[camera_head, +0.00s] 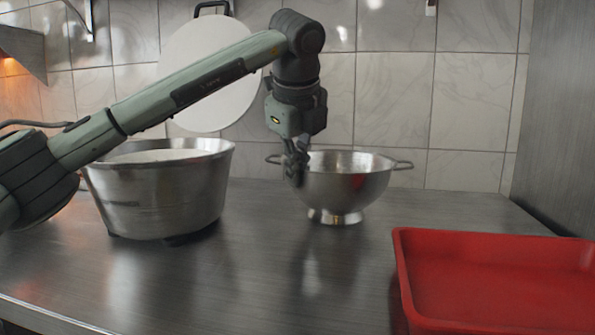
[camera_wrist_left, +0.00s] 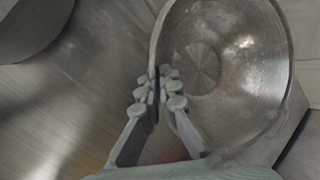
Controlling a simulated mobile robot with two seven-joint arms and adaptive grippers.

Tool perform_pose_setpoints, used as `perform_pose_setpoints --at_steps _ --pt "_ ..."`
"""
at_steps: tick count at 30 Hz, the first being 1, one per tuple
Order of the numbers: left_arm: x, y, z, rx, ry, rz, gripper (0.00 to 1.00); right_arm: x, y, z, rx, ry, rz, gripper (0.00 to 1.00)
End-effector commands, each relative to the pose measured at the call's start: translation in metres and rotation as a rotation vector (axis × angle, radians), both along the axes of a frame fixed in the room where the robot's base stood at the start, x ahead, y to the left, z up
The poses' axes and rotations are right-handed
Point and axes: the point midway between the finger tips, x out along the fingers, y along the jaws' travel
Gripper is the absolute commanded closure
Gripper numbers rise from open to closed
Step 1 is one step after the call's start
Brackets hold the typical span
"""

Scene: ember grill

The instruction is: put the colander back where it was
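The steel colander (camera_head: 350,187), a bowl with two loop handles and a round foot, is upright at the middle of the counter (camera_head: 270,270). Its foot appears to rest on the counter. My left gripper (camera_head: 297,175) points down at the colander's left rim. In the left wrist view the fingers (camera_wrist_left: 160,92) are close together, one on each side of the rim of the colander (camera_wrist_left: 235,60), and look shut on it. The far side of the fingers is hidden. My right gripper is in neither view.
A large steel pot (camera_head: 160,195) with pale contents stands left of the colander, under my left arm. A red tray (camera_head: 402,275) lies at the front right. A round white board (camera_head: 205,75) is at the tiled back wall. Counter between pot and tray is clear.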

Motion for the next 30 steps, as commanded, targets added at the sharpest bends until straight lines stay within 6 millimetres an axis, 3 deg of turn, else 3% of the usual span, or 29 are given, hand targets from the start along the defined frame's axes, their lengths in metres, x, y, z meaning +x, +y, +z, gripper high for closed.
perform_pose_setpoints --at_steps 7,13,23,26,30 --pt "0.0 0.0 -0.002 -0.001 -0.002 0.0 1.0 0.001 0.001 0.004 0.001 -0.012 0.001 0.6" --pt "0.0 0.0 -0.002 0.001 0.001 -0.001 0.74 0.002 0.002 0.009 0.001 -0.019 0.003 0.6" --pt "0.0 0.0 0.0 0.001 0.001 -0.001 0.74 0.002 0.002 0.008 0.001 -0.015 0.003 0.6" --pt "-0.003 -0.001 0.006 0.001 -0.001 -0.001 0.74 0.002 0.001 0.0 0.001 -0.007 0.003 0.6" --pt "-0.016 -0.001 0.028 0.001 -0.004 -0.002 0.74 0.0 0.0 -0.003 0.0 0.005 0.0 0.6"
